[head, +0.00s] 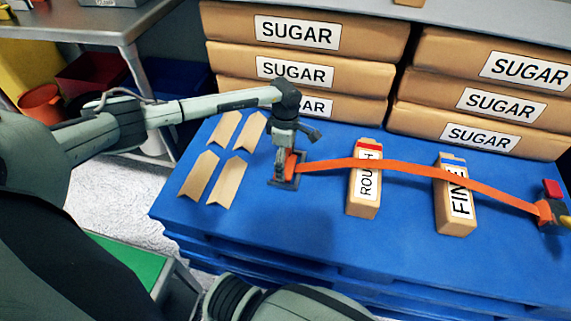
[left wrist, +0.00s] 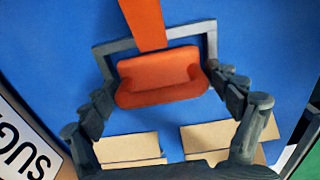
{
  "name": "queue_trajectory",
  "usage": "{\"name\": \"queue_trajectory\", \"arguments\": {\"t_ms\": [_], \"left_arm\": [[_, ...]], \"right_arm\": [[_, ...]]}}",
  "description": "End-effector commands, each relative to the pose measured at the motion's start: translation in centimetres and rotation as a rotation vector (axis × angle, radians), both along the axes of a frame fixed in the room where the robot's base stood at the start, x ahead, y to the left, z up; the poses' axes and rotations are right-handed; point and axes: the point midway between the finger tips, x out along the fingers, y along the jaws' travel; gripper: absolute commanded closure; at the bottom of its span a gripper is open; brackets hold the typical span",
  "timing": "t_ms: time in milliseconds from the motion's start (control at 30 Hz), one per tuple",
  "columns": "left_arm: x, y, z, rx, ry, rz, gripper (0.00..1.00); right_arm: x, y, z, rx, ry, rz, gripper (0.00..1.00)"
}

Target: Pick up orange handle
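The orange handle (left wrist: 160,78) sits inside a grey frame (left wrist: 205,42) at the left end of an orange strap (head: 410,168). In the head view only a small part of the handle (head: 291,163) shows beside my gripper. My left gripper (head: 284,167) is lowered over this end, pointing down. In the left wrist view its fingers (left wrist: 165,88) are apart, one on each side of the handle, with the handle between them. I see no clear grip on it. My right gripper is not in view.
The strap crosses over a ROUGH box (head: 362,205) and a FINE box (head: 456,215) on a blue pallet (head: 310,235). Several flat cardboard pieces (head: 200,176) lie left of my gripper. Stacked SUGAR bags (head: 225,58) stand behind. A red-and-dark fitting (head: 552,188) is at the strap's right end.

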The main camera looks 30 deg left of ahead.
Motion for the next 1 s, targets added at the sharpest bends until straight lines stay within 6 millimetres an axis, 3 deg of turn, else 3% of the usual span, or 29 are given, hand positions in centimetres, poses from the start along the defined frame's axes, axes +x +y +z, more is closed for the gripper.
{"name": "queue_trajectory", "arguments": {"t_ms": [33,267,667,900,1000], "left_arm": [[0.0,0.0,0.0,0.000,0.000,0.000,0.24],[0.0,0.0,0.0,0.000,0.000,0.000,0.52],[0.1,0.1,0.9,0.000,-0.001,0.001,0.52],[0.1,0.1,4.5,0.000,-0.004,-0.001,0.52],[-2.2,0.3,5.4,0.002,0.001,-0.003,0.52]], "right_arm": [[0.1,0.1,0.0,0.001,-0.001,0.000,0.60],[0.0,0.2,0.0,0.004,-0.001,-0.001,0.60],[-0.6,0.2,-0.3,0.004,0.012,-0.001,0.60],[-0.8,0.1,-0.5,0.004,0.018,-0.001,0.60],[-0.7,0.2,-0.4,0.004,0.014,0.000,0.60]]}}
